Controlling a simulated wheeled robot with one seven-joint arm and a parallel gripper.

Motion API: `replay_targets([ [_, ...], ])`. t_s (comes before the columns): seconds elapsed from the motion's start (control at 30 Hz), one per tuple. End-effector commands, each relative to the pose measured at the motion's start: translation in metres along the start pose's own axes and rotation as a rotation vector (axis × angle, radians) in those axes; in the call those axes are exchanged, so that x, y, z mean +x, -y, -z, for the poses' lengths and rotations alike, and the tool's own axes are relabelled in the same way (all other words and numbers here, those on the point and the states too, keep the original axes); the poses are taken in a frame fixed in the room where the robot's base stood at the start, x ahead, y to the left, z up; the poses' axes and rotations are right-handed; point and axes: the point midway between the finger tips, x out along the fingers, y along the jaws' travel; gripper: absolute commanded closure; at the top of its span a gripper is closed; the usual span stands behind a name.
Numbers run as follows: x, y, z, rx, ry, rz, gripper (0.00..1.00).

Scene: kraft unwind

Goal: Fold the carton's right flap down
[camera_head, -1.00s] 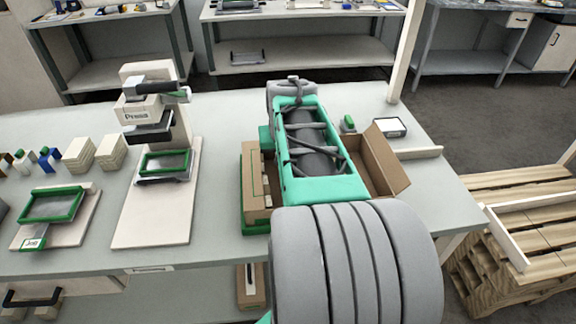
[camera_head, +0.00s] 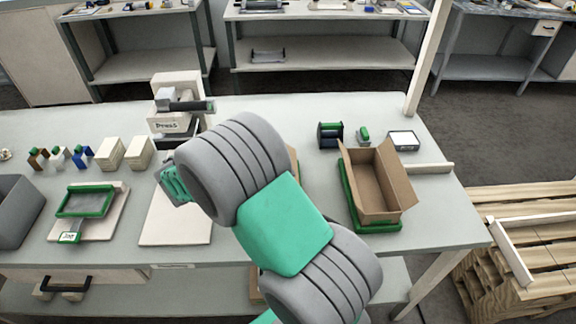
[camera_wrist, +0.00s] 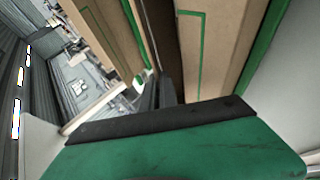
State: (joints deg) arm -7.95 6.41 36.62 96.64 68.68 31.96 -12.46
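The open brown carton (camera_head: 379,216) stands on a green-edged base at the right of the table in the head view. Its inside shows from above. Its right flap (camera_head: 399,178) stands up and leans outward along the right side. My arm reaches up and left across the middle of the table, apart from the carton. The finger gap is unclear.
A press (camera_head: 176,105) and a green-framed fixture (camera_head: 86,201) stand on the left. A dark roller holder (camera_head: 330,134), a small green-topped item (camera_head: 363,134) and a white-screened device (camera_head: 403,139) sit behind the carton.

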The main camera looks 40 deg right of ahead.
Motion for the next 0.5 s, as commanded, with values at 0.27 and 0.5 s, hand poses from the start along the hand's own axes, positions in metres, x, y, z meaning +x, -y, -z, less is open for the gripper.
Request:
replay_targets([
  [0.27,0.0002,0.0066,0.0001,-0.049,0.001,-0.112,1.0],
  [0.5,0.0006,0.0084,0.0004,-0.059,0.0,-0.144,1.0],
])
